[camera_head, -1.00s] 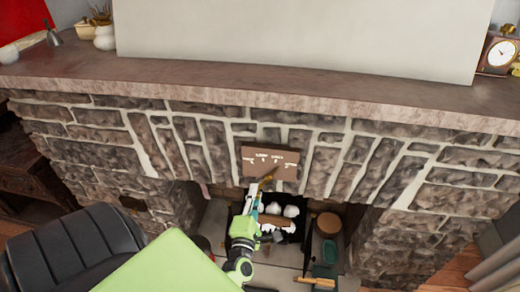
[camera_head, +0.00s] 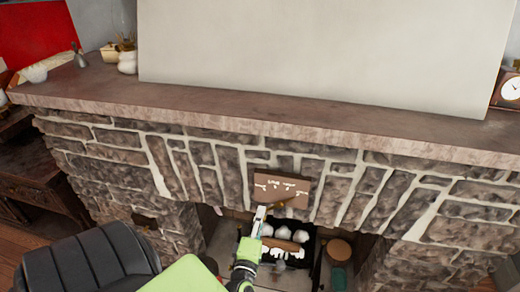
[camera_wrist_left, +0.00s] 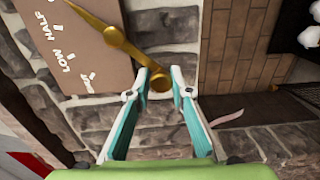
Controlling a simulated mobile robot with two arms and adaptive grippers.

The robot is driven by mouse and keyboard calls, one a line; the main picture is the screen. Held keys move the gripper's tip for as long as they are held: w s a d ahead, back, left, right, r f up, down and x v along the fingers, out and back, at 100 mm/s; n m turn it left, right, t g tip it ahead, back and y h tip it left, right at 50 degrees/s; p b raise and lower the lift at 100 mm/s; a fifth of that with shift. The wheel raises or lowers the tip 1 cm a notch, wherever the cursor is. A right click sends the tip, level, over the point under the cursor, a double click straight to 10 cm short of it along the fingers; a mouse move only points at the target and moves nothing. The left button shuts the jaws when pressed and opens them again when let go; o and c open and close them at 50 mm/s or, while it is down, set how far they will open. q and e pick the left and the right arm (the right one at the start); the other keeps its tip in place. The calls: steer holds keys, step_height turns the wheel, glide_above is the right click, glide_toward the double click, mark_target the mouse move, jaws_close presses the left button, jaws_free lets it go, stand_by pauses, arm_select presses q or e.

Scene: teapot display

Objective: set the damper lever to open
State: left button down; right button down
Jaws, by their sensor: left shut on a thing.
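The damper lever (camera_wrist_left: 100,32) is a brass-coloured pointer with a round knob at its end. It is mounted on a brown plate (camera_wrist_left: 62,45) with white lettering, where "LOW" and "HALF" can be read in the left wrist view. The plate (camera_head: 281,188) also shows in the head view, on the stone above the firebox opening. My left gripper (camera_wrist_left: 160,82) is shut on the lever's knob end, with the knob between its fingertips. In the head view my left gripper (camera_head: 261,213) reaches up to just below the plate. The lever's exact setting is too small to tell there.
The stone fireplace front (camera_head: 120,155) surrounds the plate, and a mantel shelf (camera_head: 300,130) juts out above it. The firebox below holds logs (camera_head: 282,243) and white lumps. A black chair (camera_head: 85,262) stands at the lower left.

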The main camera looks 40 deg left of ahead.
arm_select(q)
steer(key=shift+d+f, duration=0.1)
steer(key=shift+d, duration=0.2)
steer(key=c, duration=1.8)
jaws_free()
steer(key=shift+w, duration=0.1)
steer(key=shift+c, duration=0.2)
steer(key=v, duration=1.2)
